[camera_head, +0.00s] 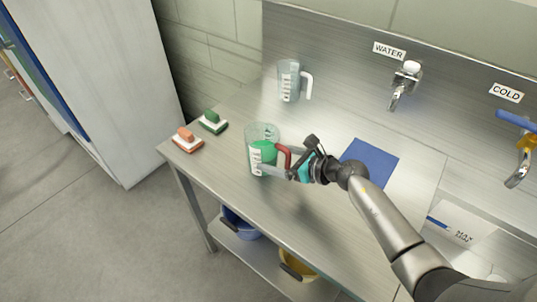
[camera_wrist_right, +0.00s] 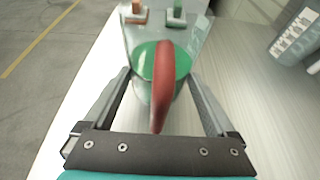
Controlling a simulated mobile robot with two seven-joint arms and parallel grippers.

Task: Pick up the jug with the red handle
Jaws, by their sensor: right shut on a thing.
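The jug with the red handle (camera_head: 262,138) is clear, with white markings and green inside. It is upright at the front-left of the steel counter; I cannot tell whether its base touches the counter. Its red handle (camera_head: 283,153) points right, towards my right gripper (camera_head: 282,163), which is shut on the jug at the handle side. In the right wrist view the red handle (camera_wrist_right: 163,85) runs between the two fingers of the right gripper (camera_wrist_right: 160,78), with the green in the jug (camera_wrist_right: 146,56) behind it. My left gripper is not in view.
A second clear jug with a white handle (camera_head: 289,82) is near the back wall. A green brush (camera_head: 212,122) and an orange brush (camera_head: 187,141) lie left. A blue mat (camera_head: 370,162) lies right, before the taps (camera_head: 404,82). Buckets (camera_head: 240,223) stand on the lower shelf.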

